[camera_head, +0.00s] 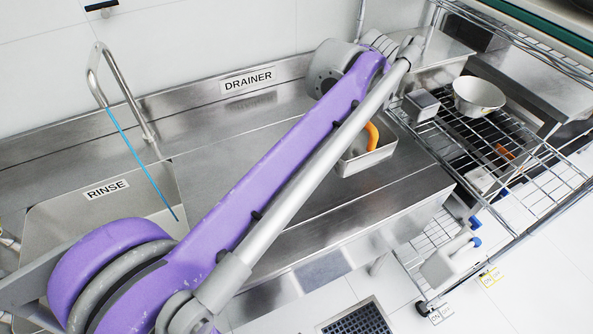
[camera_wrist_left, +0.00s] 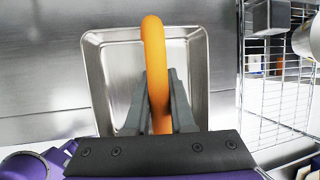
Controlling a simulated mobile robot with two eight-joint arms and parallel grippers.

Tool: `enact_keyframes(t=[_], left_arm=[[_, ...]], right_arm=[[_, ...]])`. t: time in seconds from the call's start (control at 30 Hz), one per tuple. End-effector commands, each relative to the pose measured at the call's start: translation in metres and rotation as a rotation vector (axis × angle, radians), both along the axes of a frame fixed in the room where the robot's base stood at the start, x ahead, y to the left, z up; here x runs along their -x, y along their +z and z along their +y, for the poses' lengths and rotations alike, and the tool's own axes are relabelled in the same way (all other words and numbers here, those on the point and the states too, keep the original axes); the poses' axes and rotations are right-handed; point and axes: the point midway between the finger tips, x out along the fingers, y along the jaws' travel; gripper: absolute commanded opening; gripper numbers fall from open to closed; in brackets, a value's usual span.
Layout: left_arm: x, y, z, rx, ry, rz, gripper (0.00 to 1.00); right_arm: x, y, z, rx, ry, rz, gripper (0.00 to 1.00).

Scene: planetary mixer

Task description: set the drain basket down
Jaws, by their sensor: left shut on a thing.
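The drain basket (camera_head: 362,164) is a shallow rectangular metal pan with an orange arched handle (camera_head: 372,136). It is at the right end of the steel drainer counter (camera_head: 330,230), partly hidden by my purple left arm. I cannot tell whether its bottom touches the counter. In the left wrist view the basket (camera_wrist_left: 101,75) lies below my left gripper (camera_wrist_left: 160,112). The grey fingers are shut on the orange handle (camera_wrist_left: 154,45). In the head view my arm hides the fingers. My right gripper is not in view.
A rinse sink (camera_head: 60,205) with a tall faucet (camera_head: 120,90) is at the left. At the right stands a wire rack (camera_head: 540,170) holding a white bowl (camera_head: 479,97) and a small metal container (camera_head: 420,105). A floor drain grate (camera_head: 358,320) lies in front.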

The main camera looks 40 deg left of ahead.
Motion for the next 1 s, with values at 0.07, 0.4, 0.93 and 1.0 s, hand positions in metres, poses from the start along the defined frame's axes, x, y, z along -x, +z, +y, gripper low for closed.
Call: enact_keyframes(t=[0.07,0.4,0.93,1.0], left_arm=[[0.002,-0.028,0.000,-0.001,0.000,0.009,0.00],[0.002,-0.072,0.000,-0.001,0.000,0.018,0.00],[0.002,-0.140,0.000,0.000,0.000,0.017,0.00],[0.002,-0.151,0.000,0.000,0.000,0.017,0.00]], right_arm=[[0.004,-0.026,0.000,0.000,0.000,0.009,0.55],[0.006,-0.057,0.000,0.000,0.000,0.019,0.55],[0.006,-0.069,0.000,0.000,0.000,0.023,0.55],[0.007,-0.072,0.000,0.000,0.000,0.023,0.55]])
